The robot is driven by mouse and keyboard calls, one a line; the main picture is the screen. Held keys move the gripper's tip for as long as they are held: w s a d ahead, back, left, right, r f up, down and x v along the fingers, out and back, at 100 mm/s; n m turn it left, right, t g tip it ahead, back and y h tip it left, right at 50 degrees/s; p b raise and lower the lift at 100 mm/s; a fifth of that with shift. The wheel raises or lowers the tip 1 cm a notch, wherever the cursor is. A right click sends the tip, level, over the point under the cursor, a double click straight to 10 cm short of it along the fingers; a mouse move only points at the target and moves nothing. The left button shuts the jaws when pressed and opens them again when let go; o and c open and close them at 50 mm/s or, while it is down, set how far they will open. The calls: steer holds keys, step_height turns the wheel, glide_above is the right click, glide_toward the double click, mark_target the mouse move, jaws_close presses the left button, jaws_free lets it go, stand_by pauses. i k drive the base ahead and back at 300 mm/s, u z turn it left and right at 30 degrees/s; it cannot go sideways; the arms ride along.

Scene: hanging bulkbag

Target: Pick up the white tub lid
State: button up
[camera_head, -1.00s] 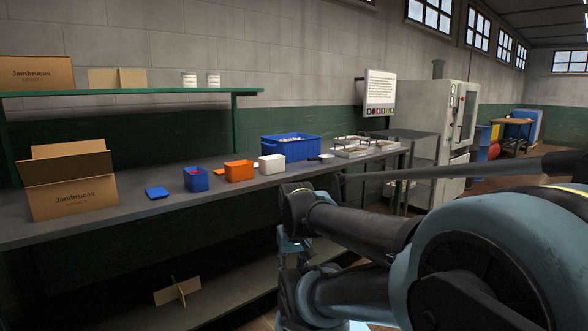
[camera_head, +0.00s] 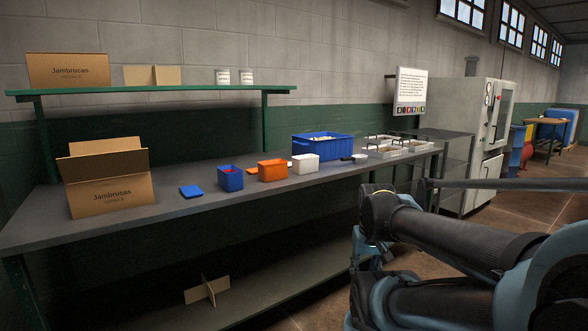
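The white tub (camera_head: 305,164) stands on the grey workbench, right of the orange tub (camera_head: 272,170). A small pale edge shows low between these two tubs; it may be the white tub lid, mostly hidden behind them, but I cannot tell for sure. My arm is folded at the lower right, apart from the bench items. I cannot make out my gripper's fingers.
An open cardboard box (camera_head: 107,184) is at the left.

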mark_target(303, 164)
steer(key=z, duration=0.05)
steer(key=i, duration=0.85)
steer(key=u, duration=0.05)
